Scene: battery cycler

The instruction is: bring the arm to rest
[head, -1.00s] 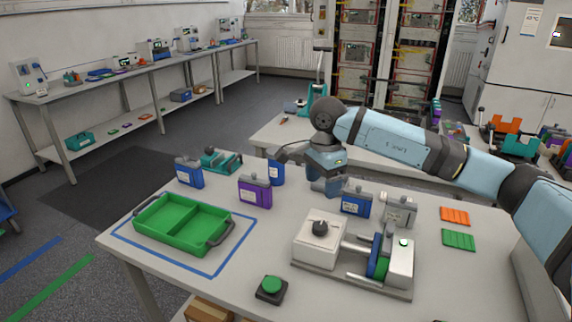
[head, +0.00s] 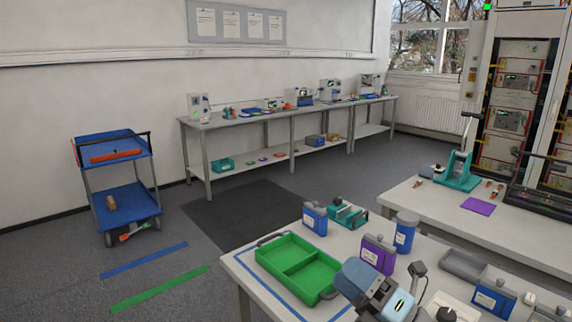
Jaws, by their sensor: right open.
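My right gripper (head: 417,288) shows at the bottom of the head view, over the near table. Its light blue and dark grey wrist comes up from the bottom edge. The jaws are open, and I see nothing held between them. The wrist stands in front of the right end of the green two-compartment tray (head: 268,262) and hides part of the table there. Most of the right arm is outside the picture. My left gripper is not in view.
A black knob (head: 446,314) shows at the bottom. A blue cart (head: 118,180) stands left; open floor lies between.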

